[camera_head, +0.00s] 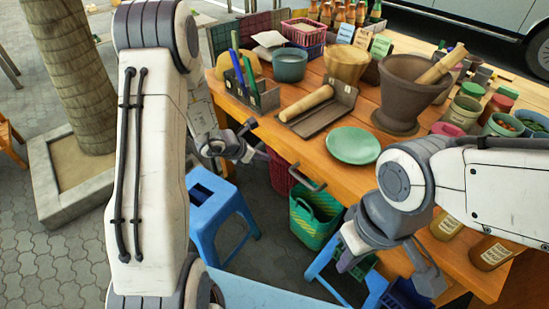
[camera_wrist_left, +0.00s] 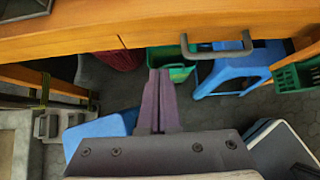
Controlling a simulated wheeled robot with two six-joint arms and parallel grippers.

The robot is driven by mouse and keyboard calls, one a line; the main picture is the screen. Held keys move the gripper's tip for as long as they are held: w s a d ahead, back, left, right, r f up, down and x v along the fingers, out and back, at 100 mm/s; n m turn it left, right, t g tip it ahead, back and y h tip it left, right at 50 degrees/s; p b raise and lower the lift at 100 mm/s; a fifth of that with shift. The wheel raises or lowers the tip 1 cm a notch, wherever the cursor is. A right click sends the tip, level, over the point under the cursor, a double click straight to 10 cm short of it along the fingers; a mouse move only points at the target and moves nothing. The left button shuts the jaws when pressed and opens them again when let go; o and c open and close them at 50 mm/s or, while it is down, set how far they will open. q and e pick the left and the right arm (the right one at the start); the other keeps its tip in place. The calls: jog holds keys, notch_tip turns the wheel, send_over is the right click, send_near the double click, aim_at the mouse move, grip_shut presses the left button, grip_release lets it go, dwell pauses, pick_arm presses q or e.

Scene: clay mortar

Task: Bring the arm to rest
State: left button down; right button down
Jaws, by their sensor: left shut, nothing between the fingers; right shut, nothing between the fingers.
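My left arm rises at the left of the head view. Its gripper (camera_head: 258,152) hangs in front of the wooden table's left front edge, clear of the table. In the left wrist view its two fingers (camera_wrist_left: 160,92) lie together with nothing between them. My right arm comes in from the right. Its gripper (camera_head: 348,262) points down in front of the table's front edge, below the green plate, partly hidden by its own wrist. It is shut and holds nothing that I can see.
The wooden table (camera_head: 285,143) bears a clay mortar (camera_head: 398,92) with a pestle, a green plate (camera_head: 352,146) and several jars. Blue stools (camera_head: 218,208) and a green basket (camera_head: 312,228) stand below its front edge. A tree planter (camera_head: 55,190) is at left.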

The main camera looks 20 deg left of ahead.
pick_arm(q)
jog(key=s+d+r+m+g+h+p, duration=0.3)
jog(key=s+d+r+m+g+p, duration=0.25)
jog(key=s+d+r+m, duration=1.1)
jog(key=s+r+m+g+y+p, duration=0.1)
jog(key=s+r+m+y+p, duration=0.1)
jog(key=s+m, duration=0.6)
jog(key=s+r+m+g+y+p, duration=0.1)
jog(key=s+r+m+y+p, duration=0.2)
jog(key=s+r+m, duration=0.4)
jog(key=s+m+y, duration=0.1)
jog(key=m, duration=0.4)
jog(key=shift+a+y, duration=0.3)
jog(key=shift+y, duration=0.1)
jog(key=shift+r, duration=0.1)
